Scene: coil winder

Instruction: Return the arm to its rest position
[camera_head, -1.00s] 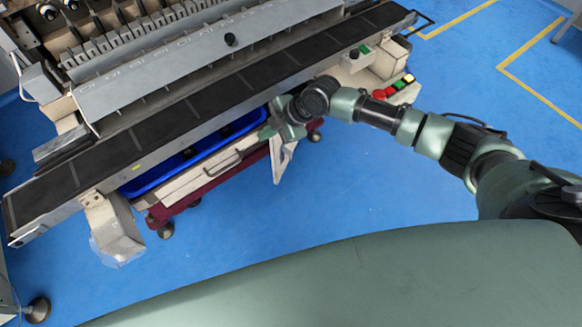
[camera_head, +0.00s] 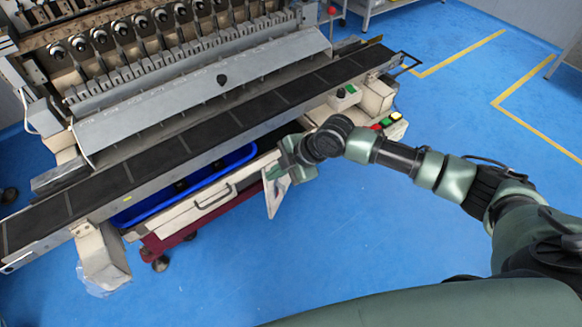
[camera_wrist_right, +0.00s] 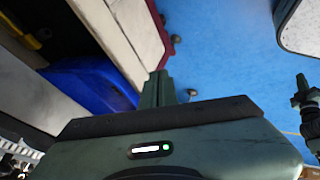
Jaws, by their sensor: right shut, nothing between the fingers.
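My right arm reaches in from the right in the head view. Its green gripper (camera_head: 276,173) is in front of the machine's low front side, near the right end of the pale drawer front. In the right wrist view the right gripper (camera_wrist_right: 158,88) has its fingers together, with nothing between them. A dark green arm part (camera_wrist_right: 308,100) at the right edge of the wrist view looks like my left arm. Its jaws are too small to make out. The left gripper does not show in the head view.
The coil winder's long dark belt (camera_head: 235,118) runs diagonally above the gripper. A drawer (camera_head: 200,201) with a handle and a blue bin (camera_head: 185,186) sit below it. Coloured buttons (camera_head: 388,121) are near my right forearm. Blue floor (camera_head: 350,240) is open in front.

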